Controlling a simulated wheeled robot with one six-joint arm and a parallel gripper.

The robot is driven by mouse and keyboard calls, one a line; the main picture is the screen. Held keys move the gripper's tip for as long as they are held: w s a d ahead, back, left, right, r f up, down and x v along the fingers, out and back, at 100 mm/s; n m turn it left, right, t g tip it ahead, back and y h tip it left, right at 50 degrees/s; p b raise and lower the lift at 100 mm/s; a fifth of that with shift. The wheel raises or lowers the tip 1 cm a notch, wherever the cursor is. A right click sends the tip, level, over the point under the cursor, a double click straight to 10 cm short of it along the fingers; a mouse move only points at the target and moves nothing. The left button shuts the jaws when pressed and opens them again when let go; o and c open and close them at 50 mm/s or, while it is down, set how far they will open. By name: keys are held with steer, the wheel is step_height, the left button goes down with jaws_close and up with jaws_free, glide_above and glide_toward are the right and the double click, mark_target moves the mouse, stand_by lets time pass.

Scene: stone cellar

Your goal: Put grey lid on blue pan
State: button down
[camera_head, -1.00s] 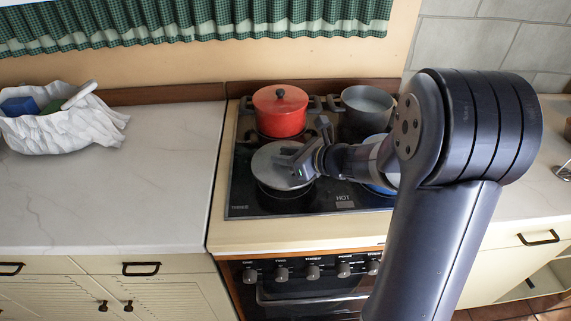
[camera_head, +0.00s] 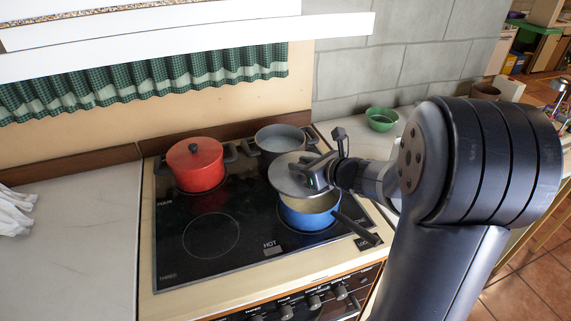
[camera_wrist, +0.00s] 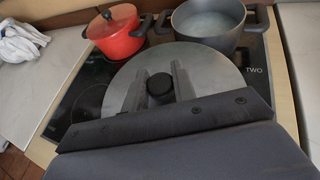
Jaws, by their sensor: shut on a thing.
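The grey lid (camera_head: 289,176) is held by my gripper (camera_head: 318,172), which is shut on its black knob. The wrist view shows the lid (camera_wrist: 211,77) with the knob between the two fingers of my gripper (camera_wrist: 160,88). The blue pan (camera_head: 309,214) stands on the front right burner with its dark handle pointing to the front right. The lid is above the pan's back left part and looks tilted, with the pan's pale inside showing below it. I cannot tell whether lid and rim touch. In the wrist view the lid and my gripper hide the pan.
A red pot (camera_head: 196,169) with a lid is on the back left burner. A grey open pot (camera_head: 279,138) is close behind the lid. The front left burner (camera_head: 211,236) is bare. A green bowl (camera_head: 381,119) stands on the right counter. The left counter (camera_head: 80,235) is mostly clear.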

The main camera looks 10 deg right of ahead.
steer(key=shift+d+m+h, duration=0.3)
steer(key=shift+d, duration=0.95)
steer(key=shift+f+b, duration=2.7)
steer(key=shift+f, duration=0.35)
steer(key=c, duration=1.1)
jaws_free()
steer(key=v, duration=1)
steer(key=shift+s+d+r, duration=0.1)
steer(key=shift+s, duration=0.3)
